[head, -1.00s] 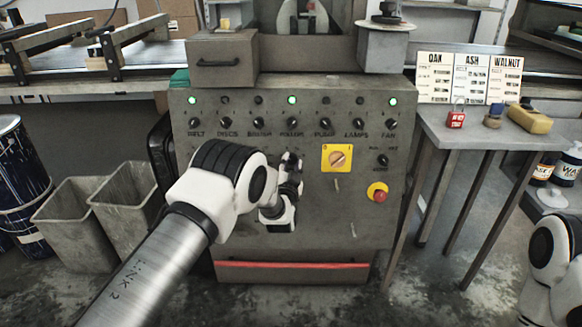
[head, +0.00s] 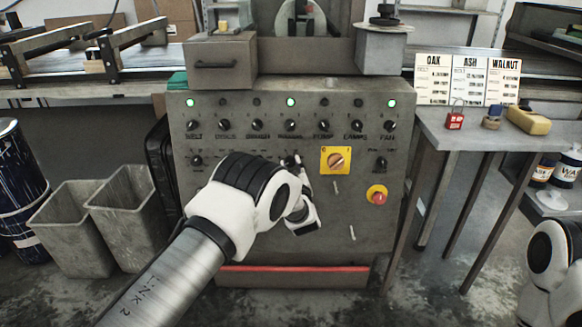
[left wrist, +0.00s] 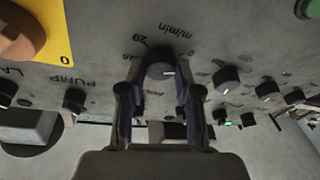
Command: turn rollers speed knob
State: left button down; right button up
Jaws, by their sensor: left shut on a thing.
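The rollers speed knob (left wrist: 161,66) is a dark round knob with a light pointer mark. In the left wrist view it sits between my fingertips, beside the printing "20" and "m/min". My left gripper (left wrist: 160,82) is shut on it, with one finger on each side. In the head view my left gripper (head: 293,166) reaches the grey control panel (head: 350,225) left of the yellow switch plate, and my wrist and fingers mostly hide the knob. My right gripper is outside both views; only part of my right arm shows at the right edge.
A yellow plate with a rotary switch (head: 336,160) is close to the right of my left gripper. A red stop button (head: 377,196) is below it. A row of selector knobs (head: 257,126) runs above, under green lamps. A side table (head: 480,130) stands at the right.

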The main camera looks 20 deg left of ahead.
pick_arm(q)
jog(key=shift+n+g+y, duration=0.3)
jog(key=shift+n+g, duration=0.2)
jog(key=shift+n, duration=1.3)
jog(key=c, duration=0.8)
grip_release()
